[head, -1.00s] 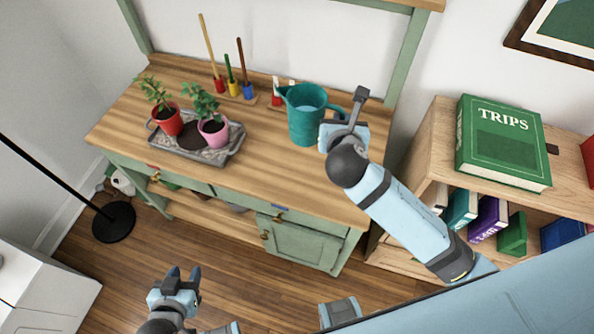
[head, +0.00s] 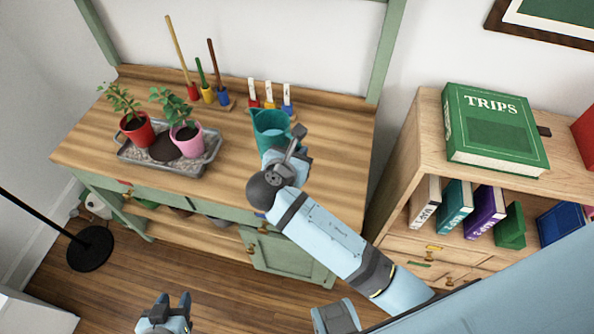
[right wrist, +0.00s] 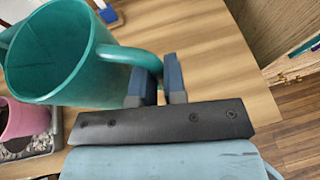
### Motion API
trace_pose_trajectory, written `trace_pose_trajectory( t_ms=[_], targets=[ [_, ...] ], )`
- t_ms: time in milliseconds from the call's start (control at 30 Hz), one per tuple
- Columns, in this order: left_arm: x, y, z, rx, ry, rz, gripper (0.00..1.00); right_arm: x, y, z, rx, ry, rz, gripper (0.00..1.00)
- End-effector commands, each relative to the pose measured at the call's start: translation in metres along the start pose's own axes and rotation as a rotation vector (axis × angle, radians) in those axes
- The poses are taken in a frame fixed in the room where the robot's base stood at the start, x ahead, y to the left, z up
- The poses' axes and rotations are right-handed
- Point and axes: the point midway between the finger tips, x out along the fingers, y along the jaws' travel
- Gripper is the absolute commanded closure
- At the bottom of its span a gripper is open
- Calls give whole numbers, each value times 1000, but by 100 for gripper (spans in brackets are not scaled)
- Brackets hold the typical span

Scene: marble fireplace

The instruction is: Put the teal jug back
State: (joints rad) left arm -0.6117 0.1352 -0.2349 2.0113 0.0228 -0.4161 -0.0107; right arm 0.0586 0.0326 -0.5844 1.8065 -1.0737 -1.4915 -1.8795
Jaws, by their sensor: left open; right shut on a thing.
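The teal jug (head: 268,128) is over the right half of the wooden bench top, in front of several small coloured pegs with white labels. I cannot tell whether its base touches the wood. My right gripper (head: 292,148) hides part of its near side. In the right wrist view the jug (right wrist: 75,62) has its open mouth showing, and my right gripper's fingers (right wrist: 158,82) are shut on its handle (right wrist: 130,56). My left gripper (head: 174,300) is open and empty, low in the head view in front of the bench.
A grey tray (head: 135,156) with a red pot (head: 140,134) and a pink pot (head: 188,144) stands left of the jug. Labelled pegs (head: 270,102) and long-handled tools (head: 209,95) stand at the back. A bookshelf (head: 400,160) stands to the right. Bare bench top lies right of the jug.

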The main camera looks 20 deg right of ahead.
Motion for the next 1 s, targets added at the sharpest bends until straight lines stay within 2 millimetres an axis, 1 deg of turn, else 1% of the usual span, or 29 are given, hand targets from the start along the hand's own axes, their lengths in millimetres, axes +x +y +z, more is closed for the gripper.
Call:
trace_pose_trajectory(
  t_ms=[33,100,333,500,567,633,967,1000],
  targets=[
    [1,0,1,-2,1,0,57,4,0,-10,-2,0,-1,100],
    [2,0,1,-4,1,0,57,7,0,-18,1,0,0,100],
    [3,0,1,-7,3,0,57,13,0,-31,2,0,1,100],
    [5,0,4,-10,1,1,57,23,-1,-55,-1,0,0,100],
    [5,0,4,-12,0,1,57,26,-1,-62,1,-1,1,100],
    [5,1,4,-13,0,1,57,27,-1,-64,1,-1,1,100],
    [4,1,0,-13,3,0,57,28,-1,-66,1,-1,0,100],
    [4,1,0,-13,4,0,57,28,-1,-67,1,0,0,79]
  ],
)
